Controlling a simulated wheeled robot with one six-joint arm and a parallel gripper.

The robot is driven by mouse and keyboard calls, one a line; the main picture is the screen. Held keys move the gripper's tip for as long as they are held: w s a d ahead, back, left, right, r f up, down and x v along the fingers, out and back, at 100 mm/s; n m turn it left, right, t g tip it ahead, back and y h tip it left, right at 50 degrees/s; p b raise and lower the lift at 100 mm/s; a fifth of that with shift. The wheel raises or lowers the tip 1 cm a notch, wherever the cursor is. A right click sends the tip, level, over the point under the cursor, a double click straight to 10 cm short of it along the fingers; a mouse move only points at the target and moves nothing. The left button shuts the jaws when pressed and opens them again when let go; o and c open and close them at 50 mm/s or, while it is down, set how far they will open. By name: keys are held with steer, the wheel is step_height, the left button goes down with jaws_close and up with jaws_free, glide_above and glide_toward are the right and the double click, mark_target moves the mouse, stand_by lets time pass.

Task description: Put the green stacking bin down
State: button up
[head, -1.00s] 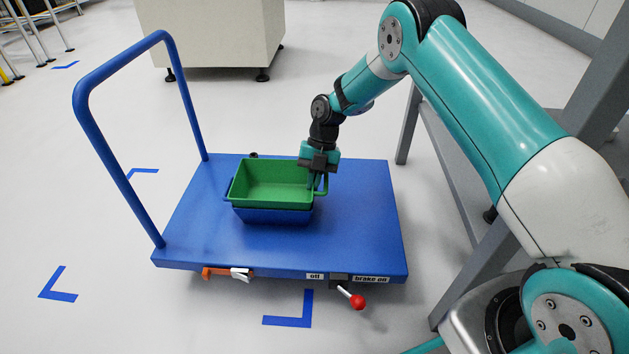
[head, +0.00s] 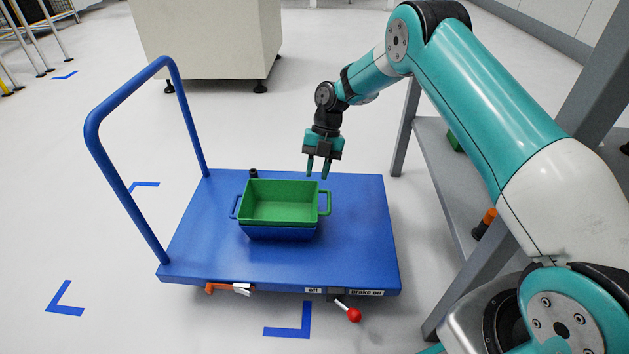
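The green stacking bin (head: 280,213) sits upright on top of a blue bin (head: 279,233), which stands on the blue platform trolley (head: 356,249). The green bin looks empty, with a handle on its right side. My gripper (head: 318,177) is above and behind the green bin's right rear corner, apart from it. Its two fingers point down, spread with a gap between them, and hold nothing.
The trolley has a tall blue push handle (head: 97,122) on the left and a red-knobbed brake lever (head: 354,314) in front. A grey shelf rack (head: 437,155) stands to the right, and a beige cabinet (head: 212,40) at the back. The platform's right part is clear.

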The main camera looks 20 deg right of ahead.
steer(key=s+a+r+m+t, duration=0.15)
steer(key=s+r+m, duration=0.25)
steer(key=r, duration=0.4)
steer(key=s+a+r+m+p, duration=0.1)
steer(key=s+a+r+m, duration=0.25)
steer(key=r, duration=0.35)
steer(key=s+a+r+m, duration=0.1)
steer(key=s+r+m, duration=0.3)
steer(key=r, duration=0.4)
steer(key=s+r+m+t, duration=0.1)
steer(key=s+r+m, duration=0.1)
steer(key=s+m, duration=0.4)
steer(key=s+r+m+t, duration=0.1)
steer(key=s+m, duration=0.6)
steer(key=s, duration=0.9)
steer(key=shift+s+a+r+y, duration=0.3)
steer(key=shift+s+a+r, duration=0.1)
steer(key=shift+r, duration=0.4)
steer(key=shift+m, duration=0.25)
step_height(320, 180, up, 49)
steer(key=p, duration=4.9)
steer(key=shift+f, duration=0.2)
